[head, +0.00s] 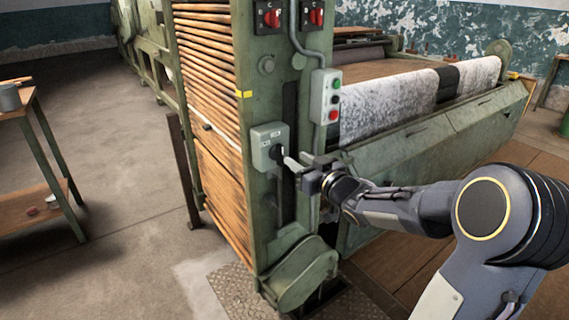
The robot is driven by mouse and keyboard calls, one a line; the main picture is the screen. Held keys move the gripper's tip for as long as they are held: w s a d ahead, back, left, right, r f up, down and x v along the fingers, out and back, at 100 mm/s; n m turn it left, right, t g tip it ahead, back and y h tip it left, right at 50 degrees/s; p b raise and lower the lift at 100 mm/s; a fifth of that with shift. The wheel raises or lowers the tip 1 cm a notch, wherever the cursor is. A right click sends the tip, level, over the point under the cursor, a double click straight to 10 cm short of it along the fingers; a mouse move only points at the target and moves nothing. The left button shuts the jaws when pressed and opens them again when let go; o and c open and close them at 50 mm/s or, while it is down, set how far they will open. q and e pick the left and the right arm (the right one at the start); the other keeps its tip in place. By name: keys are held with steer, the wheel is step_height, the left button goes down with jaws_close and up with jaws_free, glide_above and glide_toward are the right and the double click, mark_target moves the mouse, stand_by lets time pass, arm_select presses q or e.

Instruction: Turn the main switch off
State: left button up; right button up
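A grey-green switch box (264,143) with small white labels and a dark rotary handle is mounted on the front of the green machine post. My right gripper (291,163) comes in from the right, with its fingertips at the handle on the box's right side. The fingers partly cover the handle. I cannot tell whether they touch it, or whether they are open or shut. The handle's exact position is too small to read. My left gripper is not in view.
Above are two red rotary switches (271,17) on black plates. A push-button box (326,96) with green and red buttons hangs right of the post, close above my gripper. Wooden slats line the post's left side. A wooden table (25,100) stands far left; the floor between is clear.

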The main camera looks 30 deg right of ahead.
mark_target(282, 149)
steer(key=w, duration=0.7)
steer(key=shift+w+a+r+b, duration=0.1)
steer(key=shift+a+r+b, duration=0.05)
steer(key=shift+a+b, duration=0.2)
steer(key=shift+c, duration=0.4)
jaws_close()
